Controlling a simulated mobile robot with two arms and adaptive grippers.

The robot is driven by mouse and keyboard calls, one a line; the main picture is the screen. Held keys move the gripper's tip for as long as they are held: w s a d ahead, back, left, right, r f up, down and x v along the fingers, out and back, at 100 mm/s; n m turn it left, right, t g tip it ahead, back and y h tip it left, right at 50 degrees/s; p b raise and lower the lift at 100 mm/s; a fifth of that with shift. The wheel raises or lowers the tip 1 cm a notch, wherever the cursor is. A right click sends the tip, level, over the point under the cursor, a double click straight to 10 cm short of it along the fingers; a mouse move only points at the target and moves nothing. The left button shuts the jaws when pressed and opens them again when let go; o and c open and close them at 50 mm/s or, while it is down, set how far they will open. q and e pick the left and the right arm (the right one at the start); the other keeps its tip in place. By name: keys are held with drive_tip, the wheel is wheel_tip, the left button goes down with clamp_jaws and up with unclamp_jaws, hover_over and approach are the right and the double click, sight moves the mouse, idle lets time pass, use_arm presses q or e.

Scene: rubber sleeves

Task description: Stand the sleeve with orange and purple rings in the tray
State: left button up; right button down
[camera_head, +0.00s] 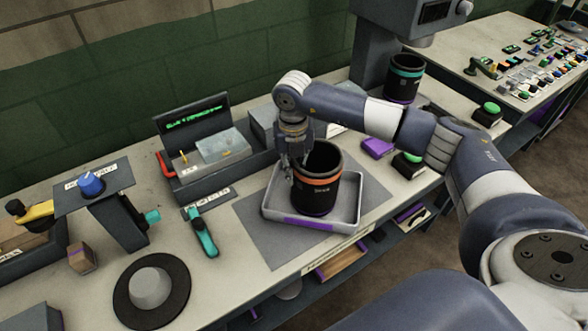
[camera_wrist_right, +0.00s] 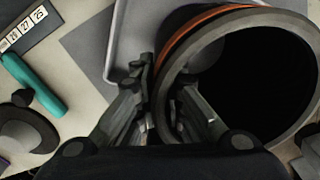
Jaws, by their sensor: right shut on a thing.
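The black sleeve (camera_head: 317,187) has an orange ring near its top and a purple band low down. It stands upright inside the grey tray (camera_head: 351,209), which has a purple label on its front wall. My right gripper (camera_head: 291,172) is at the sleeve's left rim, shut on its wall, with one finger inside and one outside. In the right wrist view the sleeve's open mouth (camera_wrist_right: 262,75) fills the right side, and the gripper (camera_wrist_right: 160,105) straddles the rim. Whether the base rests fully on the tray floor is hard to tell. My left gripper is not in view.
Another black sleeve with a teal ring (camera_head: 404,78) stands at the back right. A teal-handled tool (camera_head: 201,232) lies left of the tray. A round black disc with a grey hub (camera_head: 151,288) is at front left. A green button (camera_head: 487,113) is to the right.

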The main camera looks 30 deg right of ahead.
drive_tip(key=c, duration=1.7)
unclamp_jaws()
drive_tip(key=shift+s, duration=0.1)
drive_tip(key=shift+r, duration=0.5)
wheel_tip(320, 180, up, 11)
drive_tip(key=b, duration=0.3)
drive_tip(key=shift+r, duration=0.1)
